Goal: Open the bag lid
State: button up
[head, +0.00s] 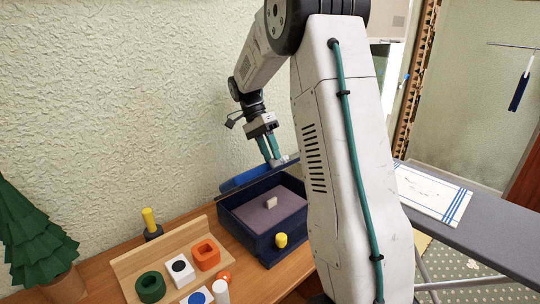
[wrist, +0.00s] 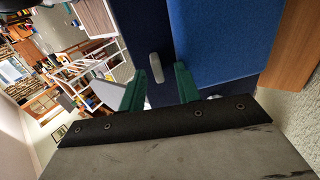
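The bag (head: 262,243) is a dark navy box-like case on the wooden table, with a mauve-grey inner surface in view. A dark flap with a bright blue panel (head: 243,178) lies along its back side; I take this for the lid. The blue panel (wrist: 220,40) and a dark navy strip fill the upper middle of the wrist view. A small grey tab (wrist: 156,66) stands on the navy strip. My gripper (head: 273,160) is at the back edge of the bag. Its green fingers (wrist: 162,88) are apart, with the tab just beyond the gap; contact cannot be told.
A small beige block (head: 271,203) lies inside the bag. A yellow knob-like piece (head: 281,240) is at its front. To the left are a wooden tray (head: 135,262) with coloured shapes, a yellow-topped peg (head: 150,222) and a green tree (head: 30,235). A textured wall stands close behind.

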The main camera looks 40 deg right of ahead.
jog(key=v, duration=0.7)
dwell(0.4)
